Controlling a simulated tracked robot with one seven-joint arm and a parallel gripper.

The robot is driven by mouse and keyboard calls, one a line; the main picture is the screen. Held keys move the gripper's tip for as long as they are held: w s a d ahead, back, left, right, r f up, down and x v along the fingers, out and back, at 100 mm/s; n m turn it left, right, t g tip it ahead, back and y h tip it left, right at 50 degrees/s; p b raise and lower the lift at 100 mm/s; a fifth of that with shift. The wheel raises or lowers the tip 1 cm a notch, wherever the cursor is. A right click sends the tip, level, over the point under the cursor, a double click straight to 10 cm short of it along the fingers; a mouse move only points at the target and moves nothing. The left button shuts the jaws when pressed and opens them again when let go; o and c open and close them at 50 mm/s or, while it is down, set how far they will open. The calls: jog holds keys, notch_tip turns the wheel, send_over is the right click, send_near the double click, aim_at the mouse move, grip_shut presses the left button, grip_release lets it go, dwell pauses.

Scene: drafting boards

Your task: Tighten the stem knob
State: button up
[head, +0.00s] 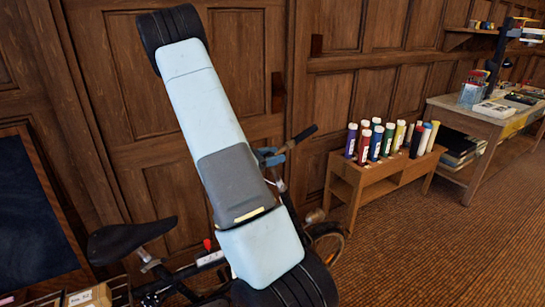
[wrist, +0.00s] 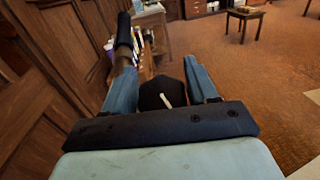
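The stem knob (wrist: 160,94) is a dark, rounded piece with a pale line on its face. It shows in the wrist view, between the two blue fingers of my gripper (wrist: 162,80). A black handlebar grip (wrist: 124,36) rises beyond the left finger. In the head view the bicycle, with its black saddle (head: 131,238) and handlebar grip (head: 304,133), stands behind my arm. My arm hides the knob and most of my gripper there.
A wooden rack (head: 352,185) of coloured bottles stands right of the bicycle, with a cluttered workbench (head: 470,119) farther right. A panelled wooden wall (head: 240,70) runs close behind the bicycle. A small table (wrist: 245,13) stands far off.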

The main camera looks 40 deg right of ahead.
jog(key=shift+a, duration=0.1)
jog(key=c, duration=0.7)
jog(key=shift+o, duration=0.3)
